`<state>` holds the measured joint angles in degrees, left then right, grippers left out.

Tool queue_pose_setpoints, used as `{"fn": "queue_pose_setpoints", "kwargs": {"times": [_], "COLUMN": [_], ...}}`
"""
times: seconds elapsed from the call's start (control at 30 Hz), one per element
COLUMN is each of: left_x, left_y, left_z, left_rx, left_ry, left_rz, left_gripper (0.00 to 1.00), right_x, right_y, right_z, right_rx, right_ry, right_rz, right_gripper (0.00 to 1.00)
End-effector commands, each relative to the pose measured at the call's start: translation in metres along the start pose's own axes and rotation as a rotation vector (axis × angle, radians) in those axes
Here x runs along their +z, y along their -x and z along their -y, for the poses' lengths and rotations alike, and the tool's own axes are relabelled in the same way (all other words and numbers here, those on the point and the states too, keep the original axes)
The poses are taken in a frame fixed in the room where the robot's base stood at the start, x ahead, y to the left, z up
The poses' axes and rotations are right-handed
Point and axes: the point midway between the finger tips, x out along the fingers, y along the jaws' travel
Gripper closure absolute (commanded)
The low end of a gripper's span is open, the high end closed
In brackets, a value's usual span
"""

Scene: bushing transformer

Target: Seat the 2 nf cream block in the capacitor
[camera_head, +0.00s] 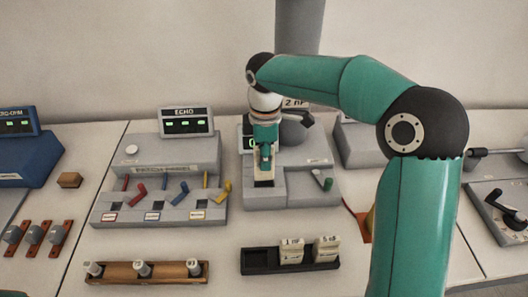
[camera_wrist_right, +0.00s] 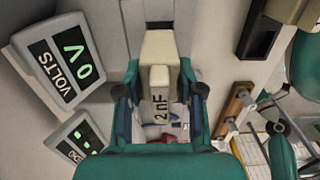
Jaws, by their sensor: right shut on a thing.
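My right gripper (camera_head: 264,160) points down over the grey capacitor unit (camera_head: 310,180), shut on the cream block. In the right wrist view the cream block (camera_wrist_right: 160,48) stands between the fingers, with "2 nF" on it. In the head view little of the block shows; its lower end is at or just above the dark slot in the unit's front part. I cannot tell whether it is in the slot. My arm hides part of the unit's sign and display. My left gripper is in neither view.
A black rack (camera_head: 260,269) in front holds two cream blocks, 1 nF (camera_head: 291,252) and 5 nF (camera_head: 326,249), with an empty place at left. The echo patch panel (camera_head: 160,178) stands left of the unit. A wooden holder (camera_head: 147,280) with several cylinders lies in front.

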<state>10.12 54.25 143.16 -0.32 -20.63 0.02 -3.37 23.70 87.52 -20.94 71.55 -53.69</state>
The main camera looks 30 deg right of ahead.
Motion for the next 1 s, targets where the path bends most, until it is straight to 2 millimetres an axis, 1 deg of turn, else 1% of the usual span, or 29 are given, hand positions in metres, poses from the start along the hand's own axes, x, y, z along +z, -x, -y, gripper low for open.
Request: {"fn": "queue_pose_setpoints", "kwargs": {"times": [0.03,0.23,1.0], "left_x": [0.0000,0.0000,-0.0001], "left_y": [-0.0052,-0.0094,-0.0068], "left_z": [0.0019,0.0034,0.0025], "left_rx": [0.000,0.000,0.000], "left_ry": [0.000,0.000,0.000], "left_rz": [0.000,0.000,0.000], "left_gripper": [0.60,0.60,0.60], "right_x": [0.0001,-0.0003,-0.0014], "right_y": [-0.0066,-0.0136,-0.0132], "right_z": [-0.0001,-0.0002,0.0004], "right_rx": [0.000,0.000,0.001], "right_ry": [0.000,0.000,0.003], "right_rz": [0.000,0.000,0.000], "right_gripper": [1.00,1.00,1.00]}}
